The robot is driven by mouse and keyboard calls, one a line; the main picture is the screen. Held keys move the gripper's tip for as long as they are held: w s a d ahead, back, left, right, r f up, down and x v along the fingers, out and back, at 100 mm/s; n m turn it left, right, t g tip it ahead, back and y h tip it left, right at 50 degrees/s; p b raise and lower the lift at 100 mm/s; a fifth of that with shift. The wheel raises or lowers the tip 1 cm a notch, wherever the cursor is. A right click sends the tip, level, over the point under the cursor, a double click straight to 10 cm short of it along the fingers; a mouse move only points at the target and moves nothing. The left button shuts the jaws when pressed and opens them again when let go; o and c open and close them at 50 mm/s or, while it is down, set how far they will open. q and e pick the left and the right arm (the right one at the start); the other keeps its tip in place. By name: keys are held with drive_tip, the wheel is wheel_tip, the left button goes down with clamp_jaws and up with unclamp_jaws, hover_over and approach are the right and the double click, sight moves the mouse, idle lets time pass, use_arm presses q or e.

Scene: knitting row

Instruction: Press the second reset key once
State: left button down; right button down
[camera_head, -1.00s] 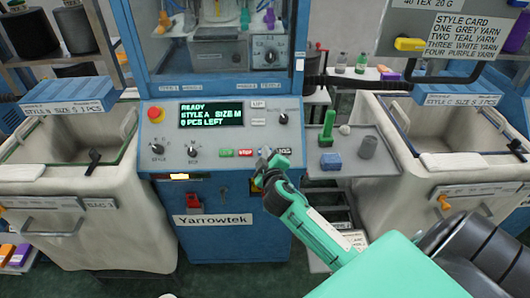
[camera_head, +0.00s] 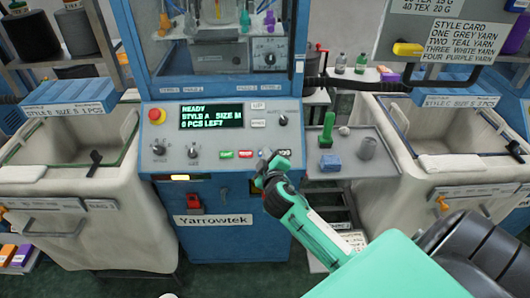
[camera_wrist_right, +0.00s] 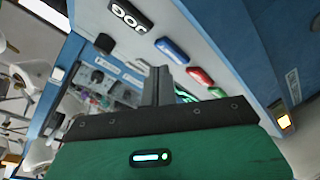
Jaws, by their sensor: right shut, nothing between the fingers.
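The knitting machine's control panel (camera_head: 160,175) has a row of keys along its lower edge. From left to right in the head view are a green key (camera_head: 227,155), a red STOP key (camera_head: 245,154) and a black JOG key (camera_head: 284,153). A blue key (camera_wrist_right: 172,50) sits between the red and JOG keys in the right wrist view; I cannot read its label. My right gripper (camera_head: 267,157) is shut and empty in front of the row, covering the blue key's place. In the wrist view its fingers (camera_wrist_right: 157,86) point toward the panel; contact is unclear. My left gripper is out of view.
The display (camera_head: 211,116) reads READY, STYLE A, SIZE M. A red emergency knob (camera_head: 156,115) and several dials are on the panel. A grey side shelf (camera_head: 345,143) holds a green post and a blue block. Pale bins (camera_head: 60,225) flank the machine.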

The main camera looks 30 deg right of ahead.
drive_tip(key=s+r+p, duration=0.1)
drive_tip(key=a+r+p, duration=0.1)
drive_tip(key=s+r+p, duration=0.1)
drive_tip(key=r, duration=0.1)
drive_tip(key=shift+s+a+p, duration=0.3)
drive_tip(key=shift+f, duration=0.1)
idle(0.8)
